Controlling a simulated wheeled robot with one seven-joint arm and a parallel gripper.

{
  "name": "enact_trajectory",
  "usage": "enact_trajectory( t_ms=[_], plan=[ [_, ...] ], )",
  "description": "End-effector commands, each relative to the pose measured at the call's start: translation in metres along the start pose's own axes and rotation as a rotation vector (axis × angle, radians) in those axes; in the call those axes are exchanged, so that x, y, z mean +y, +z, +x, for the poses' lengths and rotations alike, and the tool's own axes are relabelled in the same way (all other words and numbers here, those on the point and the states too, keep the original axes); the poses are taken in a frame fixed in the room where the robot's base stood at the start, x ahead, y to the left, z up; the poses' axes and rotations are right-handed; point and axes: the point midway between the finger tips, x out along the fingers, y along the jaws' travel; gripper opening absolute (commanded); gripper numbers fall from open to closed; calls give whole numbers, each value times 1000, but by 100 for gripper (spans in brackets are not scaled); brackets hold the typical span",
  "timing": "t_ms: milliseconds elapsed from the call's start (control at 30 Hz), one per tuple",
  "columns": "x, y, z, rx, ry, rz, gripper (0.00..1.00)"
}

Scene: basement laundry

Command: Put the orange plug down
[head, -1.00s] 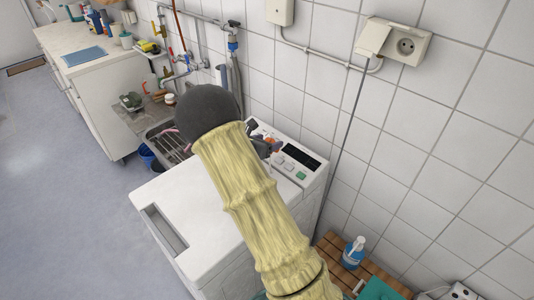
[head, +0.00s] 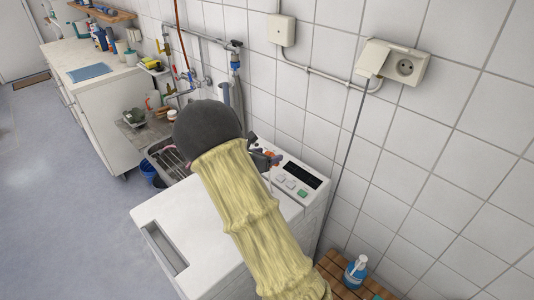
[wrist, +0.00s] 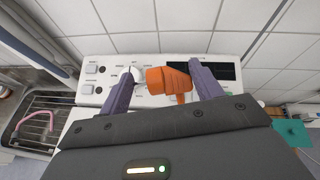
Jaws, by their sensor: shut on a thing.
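The orange plug (wrist: 168,80) is between the two fingers of my gripper (wrist: 158,84) in the wrist view. My gripper is shut on it. The plug is held over the washing machine's control panel, which has a round white knob, buttons and a dark display. In the head view only a bit of orange shows at my gripper (head: 268,157), beside the panel (head: 296,178); my arm hides most of it. I cannot tell whether the plug touches the panel. The washing machine's white top (head: 190,215) lies below my arm.
A wall socket (head: 405,66) with a second cover is on the tiled wall, a cable hanging from it. A sink (head: 170,160) stands left of the machine. A wooden slatted surface (head: 335,272) with a blue bottle (head: 355,271) is at lower right. The machine's front top is clear.

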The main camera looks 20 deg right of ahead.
Motion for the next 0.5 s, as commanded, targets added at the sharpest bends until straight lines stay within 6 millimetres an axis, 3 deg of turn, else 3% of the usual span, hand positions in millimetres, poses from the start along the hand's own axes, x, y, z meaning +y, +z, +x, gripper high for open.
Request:
enact_trajectory(
  t_ms=[267, 500],
  plan=[
    [4, -25, -48, 8, 35, -25, 42],
    [-7, -51, -91, 6, 68, -42, 42]
  ],
)
